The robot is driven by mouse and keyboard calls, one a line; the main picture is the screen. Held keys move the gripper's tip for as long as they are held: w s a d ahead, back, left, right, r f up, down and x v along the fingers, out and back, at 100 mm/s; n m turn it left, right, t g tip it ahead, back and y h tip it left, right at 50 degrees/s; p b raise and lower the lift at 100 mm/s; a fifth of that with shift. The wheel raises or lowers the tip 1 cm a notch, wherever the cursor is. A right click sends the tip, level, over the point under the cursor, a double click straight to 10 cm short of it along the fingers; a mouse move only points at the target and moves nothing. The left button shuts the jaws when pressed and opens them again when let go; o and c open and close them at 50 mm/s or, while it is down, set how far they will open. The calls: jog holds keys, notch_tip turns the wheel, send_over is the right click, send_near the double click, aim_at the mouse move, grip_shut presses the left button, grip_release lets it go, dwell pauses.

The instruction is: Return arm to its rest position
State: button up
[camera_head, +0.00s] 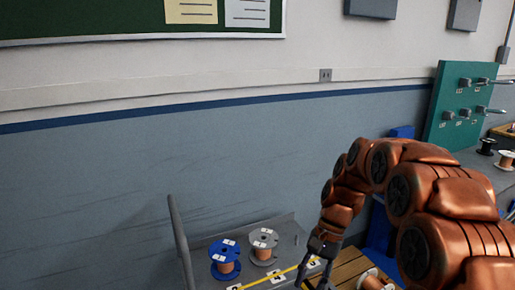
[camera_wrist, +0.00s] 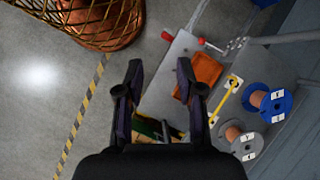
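My arm comes in from the right in the head view and bends down to my gripper (camera_head: 319,280), low in the picture beside a grey cart top (camera_head: 290,228). In the wrist view my gripper (camera_wrist: 160,78) has its two dark fingers spread apart with nothing held between them. A blue spool (camera_head: 224,259) and a grey spool (camera_head: 264,244), both with copper-coloured wire, stand on the cart left of my gripper. In the wrist view the blue spool (camera_wrist: 267,103) and the grey spool (camera_wrist: 240,139) are to the right of the fingers.
A teal peg board (camera_head: 460,105) stands at the right; spools sit on the bench by it. A wooden surface (camera_head: 350,268) is right of my gripper. The wrist view shows an orange item (camera_wrist: 205,70), a yellow strip (camera_wrist: 228,97) and a wire basket (camera_wrist: 110,25).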

jog(key=s+d+r+n+t+h, duration=0.1)
jog(key=s+d+n+h, duration=0.1)
jog(key=s, duration=1.1)
jog(key=s+d+r+n+t+h+p, duration=0.1)
jog(key=s+d+r+n+h, duration=0.1)
jog(key=s, duration=1.1)
jog(key=d+n, duration=0.1)
jog(key=n, duration=0.1)
jog(key=shift+s+d+r+n+p, duration=0.15)
jog(key=shift+s+d+n+p, duration=0.15)
jog(key=shift+d, duration=0.05)
